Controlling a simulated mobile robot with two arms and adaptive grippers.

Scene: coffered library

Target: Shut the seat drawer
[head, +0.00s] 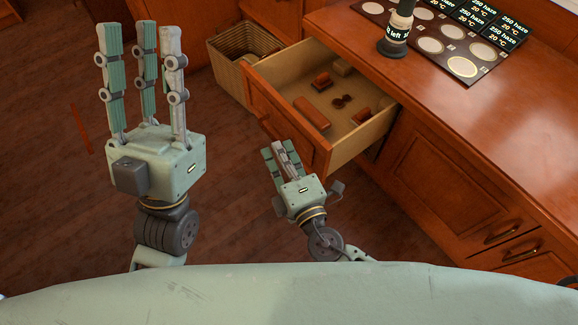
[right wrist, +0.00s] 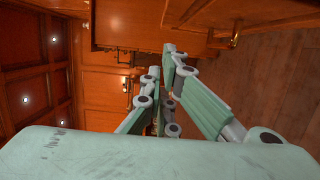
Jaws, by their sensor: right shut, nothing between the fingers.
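The wooden drawer (head: 290,135) stands pulled out from the cabinet, with its front panel facing left. Inside lie a reddish-brown case, smaller brown blocks and a pair of dark round pieces. My right gripper (head: 280,150) is shut and empty, its fingertips close to the lower part of the drawer front; I cannot tell whether they touch. Its fingers also show in the right wrist view (right wrist: 172,75), pointing toward wooden panels. My left gripper (head: 142,30) is open and empty, its fingers upright and spread, well left of the drawer.
A wicker basket (head: 228,80) stands on the floor behind the drawer. The wooden counter (head: 460,120) above holds a dark mat (head: 428,62) with pale discs and a dark cylinder (head: 397,30). Closed drawers with handles are at lower right. The floor at left is mostly clear.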

